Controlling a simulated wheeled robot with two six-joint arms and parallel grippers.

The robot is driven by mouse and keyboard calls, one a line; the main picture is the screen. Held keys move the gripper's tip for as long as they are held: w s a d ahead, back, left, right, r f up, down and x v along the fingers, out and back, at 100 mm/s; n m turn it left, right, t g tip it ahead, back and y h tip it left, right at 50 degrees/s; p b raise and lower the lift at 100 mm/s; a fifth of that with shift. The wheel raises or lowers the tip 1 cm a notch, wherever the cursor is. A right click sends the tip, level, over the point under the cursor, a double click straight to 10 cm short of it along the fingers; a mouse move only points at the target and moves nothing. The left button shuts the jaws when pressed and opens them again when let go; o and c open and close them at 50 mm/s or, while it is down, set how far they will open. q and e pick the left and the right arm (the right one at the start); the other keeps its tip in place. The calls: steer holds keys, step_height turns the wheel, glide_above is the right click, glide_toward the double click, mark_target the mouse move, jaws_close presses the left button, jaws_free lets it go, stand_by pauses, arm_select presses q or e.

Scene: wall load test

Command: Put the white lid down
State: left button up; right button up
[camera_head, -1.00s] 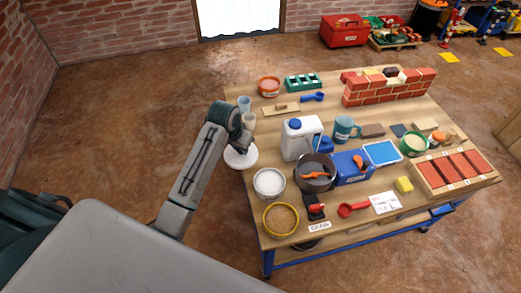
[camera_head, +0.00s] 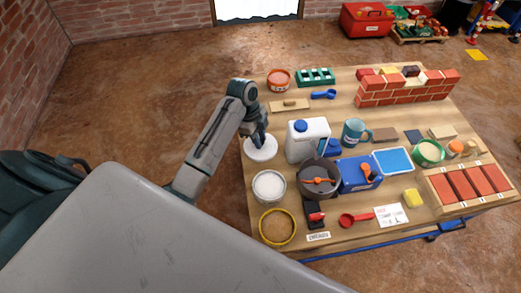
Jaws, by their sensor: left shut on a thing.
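The white lid (camera_head: 261,150) is a round disc at the left edge of the wooden table (camera_head: 335,240). My left gripper (camera_head: 258,140) is above it, pointing down, and is shut on it near its top middle. The lid looks level. I cannot tell whether its underside touches the table top. My right gripper does not show.
Close by are a tub of white powder (camera_head: 269,186), a white jug with a blue cap (camera_head: 307,140) and a dark bucket (camera_head: 318,177). A wooden float (camera_head: 289,105) lies behind the lid. A brick wall (camera_head: 405,88) stands at the back right.

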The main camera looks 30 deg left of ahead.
arm_select(q)
steer(key=shift+f, duration=1.45)
step_height(320, 180, down, 3)
steer(key=shift+f, duration=0.2)
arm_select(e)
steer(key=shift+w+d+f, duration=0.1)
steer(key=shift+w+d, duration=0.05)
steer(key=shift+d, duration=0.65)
arm_select(q)
steer(key=shift+f, duration=0.1)
